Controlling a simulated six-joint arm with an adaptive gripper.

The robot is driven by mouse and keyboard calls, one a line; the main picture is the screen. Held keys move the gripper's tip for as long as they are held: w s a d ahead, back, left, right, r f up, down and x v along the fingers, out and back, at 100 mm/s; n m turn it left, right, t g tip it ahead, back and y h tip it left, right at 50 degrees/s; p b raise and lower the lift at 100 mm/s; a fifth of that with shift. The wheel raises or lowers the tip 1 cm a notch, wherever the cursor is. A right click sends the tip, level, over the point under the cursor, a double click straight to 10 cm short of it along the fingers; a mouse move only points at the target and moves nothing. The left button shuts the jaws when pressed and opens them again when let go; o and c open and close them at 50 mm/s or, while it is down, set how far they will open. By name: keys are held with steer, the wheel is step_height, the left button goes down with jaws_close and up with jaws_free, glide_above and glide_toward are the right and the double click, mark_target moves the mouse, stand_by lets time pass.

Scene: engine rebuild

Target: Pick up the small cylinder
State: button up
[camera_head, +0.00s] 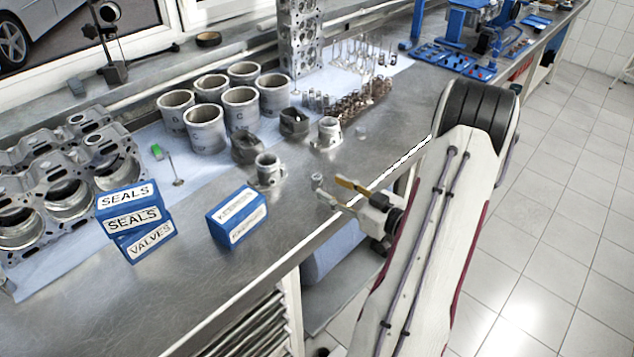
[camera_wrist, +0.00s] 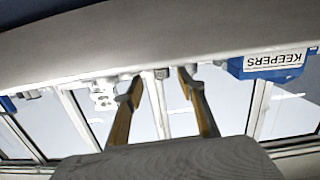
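A small grey cylinder (camera_head: 317,181) stands near the bench's front edge in the head view. My gripper (camera_head: 331,188) comes in from the right, with its yellow-brown fingers spread apart just short of it. In the wrist view, my gripper (camera_wrist: 160,78) is open, and a small grey piece (camera_wrist: 162,73) that looks like the same cylinder shows between its fingertips. I see no finger closed on it. The exact gap between fingertips and cylinder is hard to judge.
A blue keepers box (camera_head: 238,216) sits left of the cylinder and also shows in the wrist view (camera_wrist: 272,66). A metal fitting (camera_head: 267,171) stands behind. Seals and valves boxes (camera_head: 136,222) are farther left. Bare bench (camera_head: 385,135) lies behind my gripper.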

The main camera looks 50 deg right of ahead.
mark_target(321, 182)
steer(key=shift+s+f+t, duration=0.15)
steer(key=shift+s+t, duration=0.25)
steer(key=shift+s, duration=0.4)
steer(key=shift+w, duration=1.3)
steer(key=shift+w+a, duration=0.1)
steer(key=shift+w, duration=2.5)
jaws_close()
